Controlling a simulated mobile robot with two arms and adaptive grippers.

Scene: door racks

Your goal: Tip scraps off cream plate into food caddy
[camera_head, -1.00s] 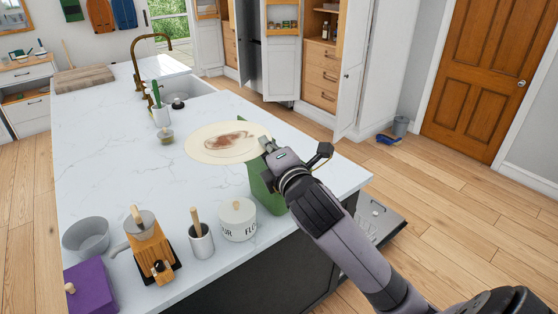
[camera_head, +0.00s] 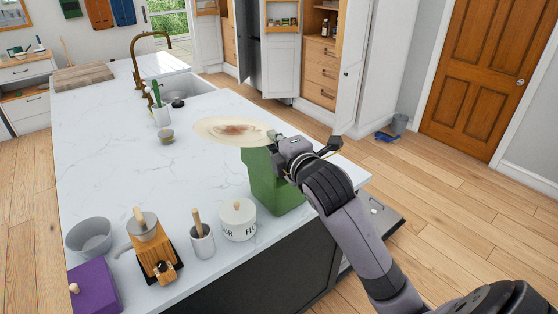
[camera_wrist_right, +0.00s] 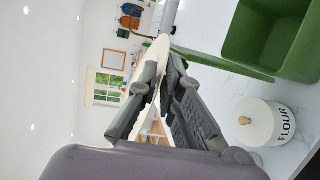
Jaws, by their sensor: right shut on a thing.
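The cream plate (camera_head: 215,127) with a brown smear of scraps (camera_head: 238,130) on it is in the air above the counter, slightly tilted in the head view. My right gripper (camera_head: 277,137) is shut on the plate's right edge; the wrist view shows its fingers (camera_wrist_right: 163,75) on the plate's rim (camera_wrist_right: 152,60). The green food caddy (camera_head: 270,188) stands open on the counter just below and beside the gripper. Its empty-looking inside (camera_wrist_right: 265,35) shows in the wrist view. The caddy's top is partly hidden by my gripper. My left gripper is not in view.
A white flour canister (camera_head: 238,221) stands close to the caddy, left of it. The middle of the marble counter (camera_head: 125,165) is clear.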

